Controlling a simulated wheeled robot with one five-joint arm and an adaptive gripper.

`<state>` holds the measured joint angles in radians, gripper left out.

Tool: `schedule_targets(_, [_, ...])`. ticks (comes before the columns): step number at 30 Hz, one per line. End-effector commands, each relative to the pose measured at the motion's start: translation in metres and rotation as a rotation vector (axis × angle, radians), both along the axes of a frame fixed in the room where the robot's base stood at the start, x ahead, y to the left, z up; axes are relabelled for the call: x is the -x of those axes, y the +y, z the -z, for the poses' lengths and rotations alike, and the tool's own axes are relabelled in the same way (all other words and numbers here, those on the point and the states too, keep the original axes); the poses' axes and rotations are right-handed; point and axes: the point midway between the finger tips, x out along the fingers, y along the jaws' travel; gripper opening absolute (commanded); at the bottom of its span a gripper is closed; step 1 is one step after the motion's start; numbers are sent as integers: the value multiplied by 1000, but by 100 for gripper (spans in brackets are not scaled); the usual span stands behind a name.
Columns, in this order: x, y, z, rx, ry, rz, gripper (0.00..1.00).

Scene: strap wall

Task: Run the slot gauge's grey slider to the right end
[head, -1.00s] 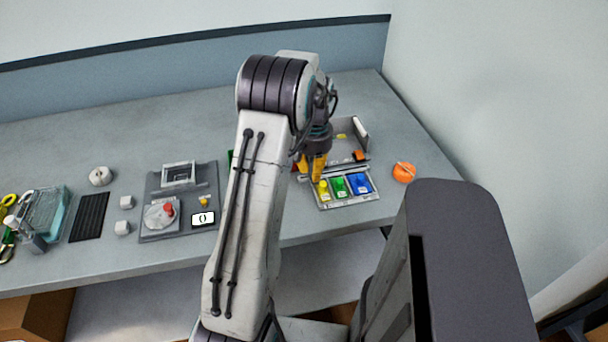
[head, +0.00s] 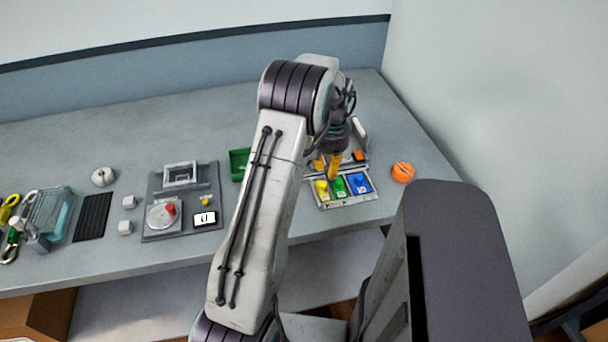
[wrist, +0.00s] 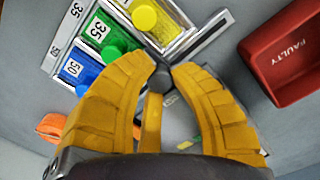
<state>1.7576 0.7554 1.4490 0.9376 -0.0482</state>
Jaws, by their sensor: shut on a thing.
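My gripper (head: 328,172) is at the right part of the table, just behind the tray of coloured blocks. In the wrist view its yellow fingers (wrist: 161,80) are closed on a small dark grey knob, the slider (wrist: 161,76). The slot gauge (wrist: 212,33) shows as a pale frame with a dark slot, running from the fingertips toward the upper right of the wrist view. The rest of the gauge is hidden behind the fingers. In the head view the gripper and arm cover the slider.
Labelled yellow (wrist: 157,18), green (wrist: 105,35) and blue (wrist: 85,65) blocks sit close beside the fingers. A red bin marked FAULTY (wrist: 285,55) is on the wrist view's right. An orange round object (head: 402,172) lies right of the tray. A green bin (head: 240,163) stands left of my arm.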

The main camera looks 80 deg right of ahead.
Motion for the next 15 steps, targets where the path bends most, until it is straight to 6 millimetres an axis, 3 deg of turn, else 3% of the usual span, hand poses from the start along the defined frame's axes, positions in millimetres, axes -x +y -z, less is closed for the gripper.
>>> schedule_targets(15, [22, -9, -1, 2, 0, 2, 12])
